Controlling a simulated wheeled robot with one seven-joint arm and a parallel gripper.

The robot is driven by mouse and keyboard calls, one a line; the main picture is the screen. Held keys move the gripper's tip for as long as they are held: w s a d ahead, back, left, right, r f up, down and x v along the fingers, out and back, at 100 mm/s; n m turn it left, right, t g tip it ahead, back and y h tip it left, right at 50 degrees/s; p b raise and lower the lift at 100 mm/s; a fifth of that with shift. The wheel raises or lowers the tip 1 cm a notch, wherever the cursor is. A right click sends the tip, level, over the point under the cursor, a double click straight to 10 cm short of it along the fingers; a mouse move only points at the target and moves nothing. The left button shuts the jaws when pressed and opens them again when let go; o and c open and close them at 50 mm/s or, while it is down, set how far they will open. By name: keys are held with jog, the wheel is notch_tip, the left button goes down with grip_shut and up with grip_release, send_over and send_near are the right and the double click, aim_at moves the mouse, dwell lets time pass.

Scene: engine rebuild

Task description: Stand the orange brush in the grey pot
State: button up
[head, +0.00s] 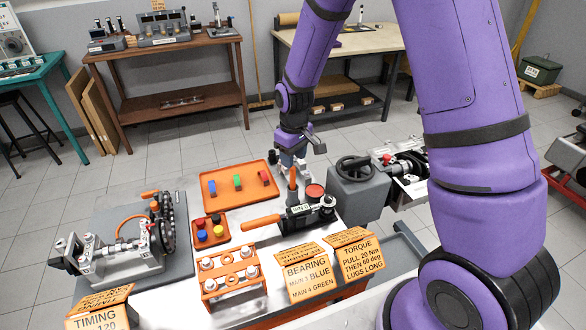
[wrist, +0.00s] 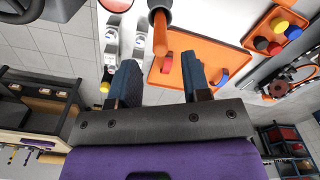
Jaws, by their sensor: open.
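The orange brush (head: 293,178) stands roughly upright on the bench, below my gripper (head: 290,160). In the wrist view the brush's orange handle (wrist: 160,38) points toward my gripper (wrist: 160,65), in line with the gap between the two fingers. The fingers are apart and do not visibly touch the handle. The brush's far end goes into the round grey pot (wrist: 159,6), whose rim shows around it at the top of the wrist view.
An orange tray (head: 225,205) with coloured pieces lies left of the brush. A small orange tray with several coloured caps (head: 201,236), an orange-handled tool (head: 261,223) and a grey handwheel unit (head: 355,190) stand nearby. Orange sign cards (head: 307,273) line the front.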

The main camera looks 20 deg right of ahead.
jog(key=shift+r, duration=2.8)
jog(key=s+d+r+m+t, duration=0.1)
jog(key=s+d+r, duration=0.1)
jog(key=s+r, duration=0.55)
jog(key=s+d+r+m+t, duration=0.15)
jog(key=s+r, duration=0.25)
jog(key=r, duration=0.6)
jog(key=s+d+r+m+t, duration=0.1)
jog(key=s+r, duration=0.2)
jog(key=s, duration=0.5)
jog(key=s+d+r+m+t, duration=0.1)
jog(key=s+r, duration=0.3)
jog(key=s, duration=0.5)
jog(key=shift+s+d+r+m, duration=0.2)
jog(key=shift+d+m, duration=0.25)
jog(key=shift+d, duration=0.2)
